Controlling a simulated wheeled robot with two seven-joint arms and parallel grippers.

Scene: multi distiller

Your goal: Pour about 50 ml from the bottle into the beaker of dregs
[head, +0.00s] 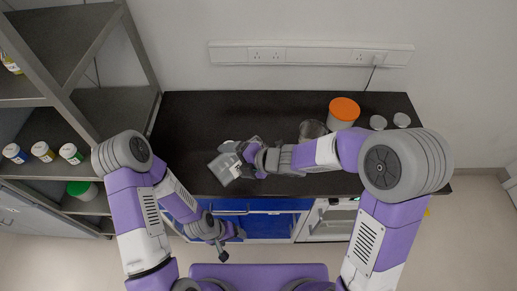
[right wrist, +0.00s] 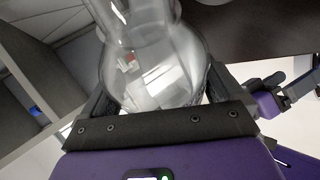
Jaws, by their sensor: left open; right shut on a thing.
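My right gripper (head: 243,160) is over the left part of the black bench. It is shut on a clear, round-bellied glass vessel, which I take as the bottle (right wrist: 150,75); its belly sits between the two fingers in the right wrist view. In the head view the gripper and wrist partly cover it, and its liquid level cannot be told. A clear glass vessel (head: 312,128), perhaps the beaker, stands on the bench behind my right forearm, which hides its lower part. My left gripper (head: 231,245) is open and empty, low in front of the blue cabinet.
A jar with an orange lid (head: 344,109) and two small glass vessels (head: 378,122) stand at the right of the bench (head: 200,110). Grey shelves (head: 75,100) with several capped bottles (head: 42,151) are at the left. The bench's back left is clear.

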